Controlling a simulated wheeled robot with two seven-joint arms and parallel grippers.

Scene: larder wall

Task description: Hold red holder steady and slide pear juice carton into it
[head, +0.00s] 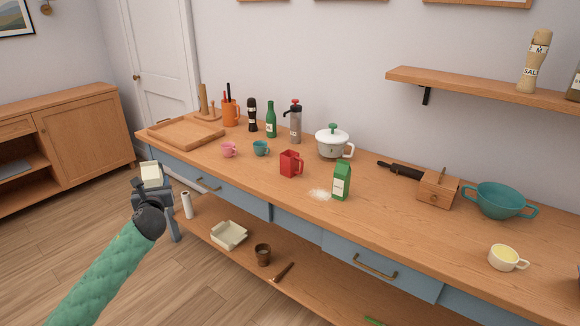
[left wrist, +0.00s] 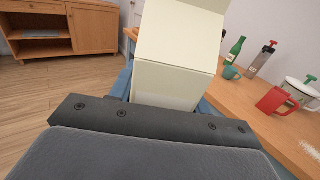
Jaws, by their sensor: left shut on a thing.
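The red holder (head: 291,164) stands upright on the wooden counter, near its front edge at mid-length. It also shows at the right of the left wrist view (left wrist: 276,100). A green carton with a white label (head: 341,181), which looks like the pear juice carton, stands upright to its right, apart from it. My left gripper (head: 151,188) is in front of the counter's left end, well away from both. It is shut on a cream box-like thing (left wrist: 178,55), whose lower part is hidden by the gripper. My right gripper is not in view.
A pink cup (head: 229,149), a teal cup (head: 261,148) and a white pot (head: 332,142) stand nearby. A wooden tray (head: 168,141) is at the left end. A cream tray (head: 229,235) sits on the low shelf.

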